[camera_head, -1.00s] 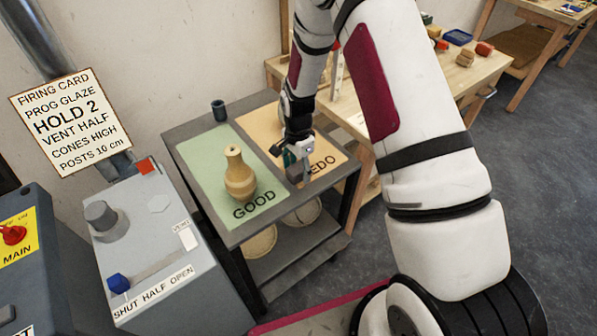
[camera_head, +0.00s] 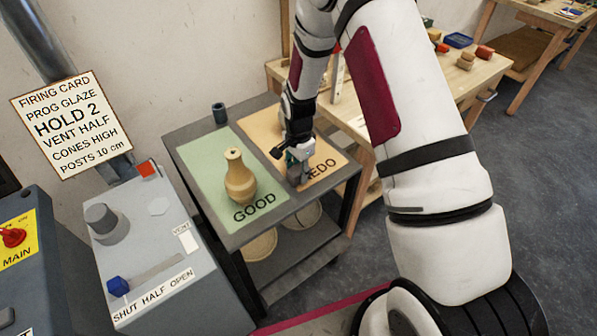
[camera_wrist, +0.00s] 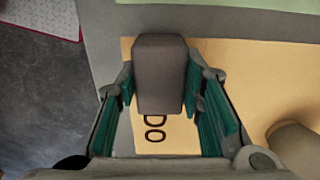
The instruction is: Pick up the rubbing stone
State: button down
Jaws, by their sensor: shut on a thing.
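The rubbing stone (camera_wrist: 160,72) is a dark grey block between the two green-padded fingers of my gripper (camera_wrist: 162,100) in the wrist view. My gripper is shut on it, over the tan REDO mat (camera_wrist: 230,75). In the head view my gripper (camera_head: 299,162) is at the front part of the REDO mat (camera_head: 325,165), and the stone (camera_head: 297,176) shows partly below the fingers. I cannot tell whether the stone touches the mat.
A tan vase (camera_head: 239,180) stands on the green GOOD mat (camera_head: 268,203), left of my gripper. A small dark cup (camera_head: 219,113) is at the cart's back left. A wooden workbench (camera_head: 440,95) with several blocks stands behind right. A control box (camera_head: 150,245) is at left.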

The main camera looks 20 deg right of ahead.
aim_at(298, 168)
jog(key=shift+w+r, duration=0.1)
jog(key=shift+r, duration=0.3)
notch_tip(298, 168, up, 2)
jog(key=shift+r, duration=0.1)
jog(key=s+r, duration=0.1)
jog(key=s, duration=1.5)
jog(key=shift+r+b, duration=0.2)
jog(key=shift+b, duration=0.15)
jog(key=shift+s, duration=0.1)
